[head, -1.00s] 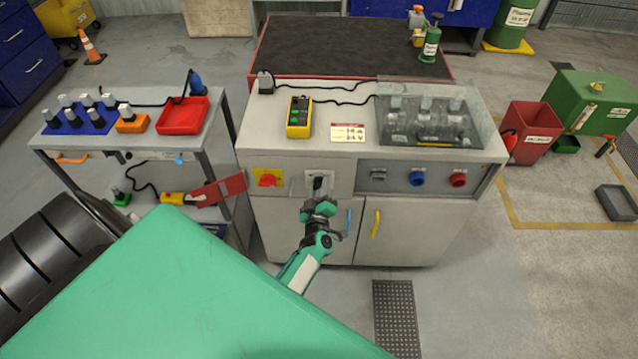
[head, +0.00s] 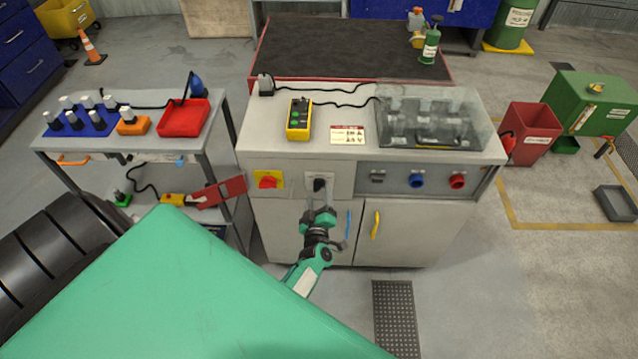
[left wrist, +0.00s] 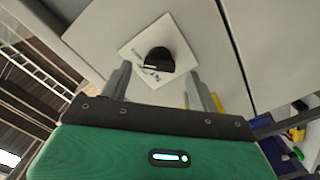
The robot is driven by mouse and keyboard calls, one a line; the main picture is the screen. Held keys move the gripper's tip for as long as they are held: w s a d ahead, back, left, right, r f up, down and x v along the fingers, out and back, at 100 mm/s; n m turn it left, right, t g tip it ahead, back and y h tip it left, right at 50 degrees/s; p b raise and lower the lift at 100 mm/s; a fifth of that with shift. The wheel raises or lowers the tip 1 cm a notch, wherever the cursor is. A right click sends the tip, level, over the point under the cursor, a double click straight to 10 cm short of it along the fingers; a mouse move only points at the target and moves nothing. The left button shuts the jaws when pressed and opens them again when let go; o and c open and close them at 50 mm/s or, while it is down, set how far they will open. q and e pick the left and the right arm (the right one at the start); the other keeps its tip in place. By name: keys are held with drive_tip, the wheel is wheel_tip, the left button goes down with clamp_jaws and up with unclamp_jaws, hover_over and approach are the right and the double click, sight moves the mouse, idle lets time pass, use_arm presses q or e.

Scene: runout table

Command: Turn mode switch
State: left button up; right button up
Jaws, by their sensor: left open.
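The mode switch is a black rotary knob (left wrist: 160,60) on a light square plate (left wrist: 140,45) in the left wrist view. In the head view the knob (head: 319,185) shows on its plate (head: 341,186) on the cabinet front, right of the red knob on yellow. My left gripper (left wrist: 160,88) is open and empty, with its fingers on either side below the knob in the wrist view. In the head view my left gripper (head: 319,205) is just in front of and below the knob, and I see a gap to it. My right gripper is not in view.
A red knob on a yellow plate (head: 267,180) sits left of the switch. A dark panel (head: 400,179) with blue and red knobs is to the right. Blue (head: 347,223) and yellow (head: 376,225) door handles are below. A cart (head: 60,144) stands at left.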

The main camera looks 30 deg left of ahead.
use_arm(q)
drive_tip(key=p+v, duration=0.2)
drive_tip(key=v, duration=0.8)
drive_tip(key=shift+s+d, duration=0.25)
drive_tip(key=shift+d, duration=0.05)
